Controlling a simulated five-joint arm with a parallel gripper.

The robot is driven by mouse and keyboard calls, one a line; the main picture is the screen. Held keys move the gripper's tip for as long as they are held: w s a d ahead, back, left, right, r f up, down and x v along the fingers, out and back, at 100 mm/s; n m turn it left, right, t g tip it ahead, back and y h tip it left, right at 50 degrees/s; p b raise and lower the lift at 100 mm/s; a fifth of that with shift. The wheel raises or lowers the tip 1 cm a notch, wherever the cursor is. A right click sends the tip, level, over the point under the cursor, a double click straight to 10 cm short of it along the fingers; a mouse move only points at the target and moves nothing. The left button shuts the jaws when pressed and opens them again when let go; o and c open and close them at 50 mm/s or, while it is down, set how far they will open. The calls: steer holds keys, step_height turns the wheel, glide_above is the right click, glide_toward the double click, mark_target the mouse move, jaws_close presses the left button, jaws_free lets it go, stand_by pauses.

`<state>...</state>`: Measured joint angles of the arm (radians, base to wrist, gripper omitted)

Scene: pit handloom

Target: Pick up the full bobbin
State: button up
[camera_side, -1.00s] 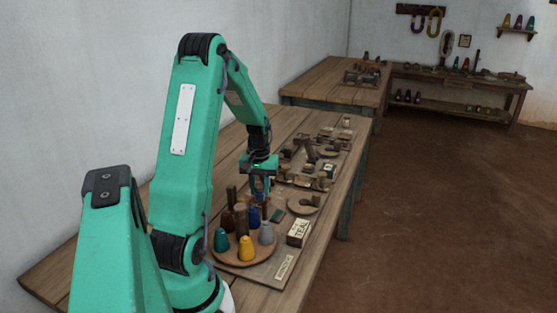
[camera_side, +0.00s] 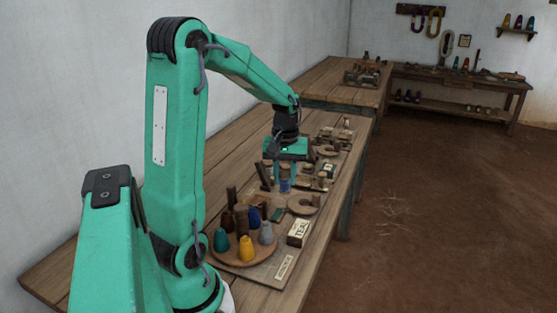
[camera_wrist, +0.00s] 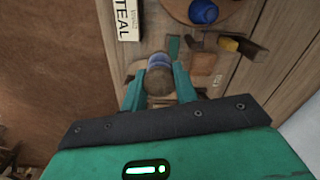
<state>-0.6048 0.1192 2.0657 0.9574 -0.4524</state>
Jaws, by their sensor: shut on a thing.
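The bobbin (camera_side: 285,185) has a wooden end and a band of blue thread. It is between the two fingers of my gripper (camera_side: 283,178), which is shut on it over the workbench. In the wrist view the bobbin (camera_wrist: 159,64) stands between the green fingertips of my gripper (camera_wrist: 160,85), with its round brown end toward the camera. Its lower part is partly hidden, and I cannot tell how far it is above the board.
A round wooden tray (camera_side: 232,256) holds several coloured thread cones. A box lettered TEAL (camera_side: 298,232) and a wooden ring (camera_side: 303,204) are beside it. Small wooden pieces crowd the board beyond my gripper. Bare bench (camera_side: 222,150) lies along the wall side.

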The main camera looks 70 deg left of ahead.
steer(key=shift+w+d+r, duration=0.1)
steer(key=shift+d+r, duration=0.05)
steer(key=shift+d, duration=0.1)
stand_by(0.5)
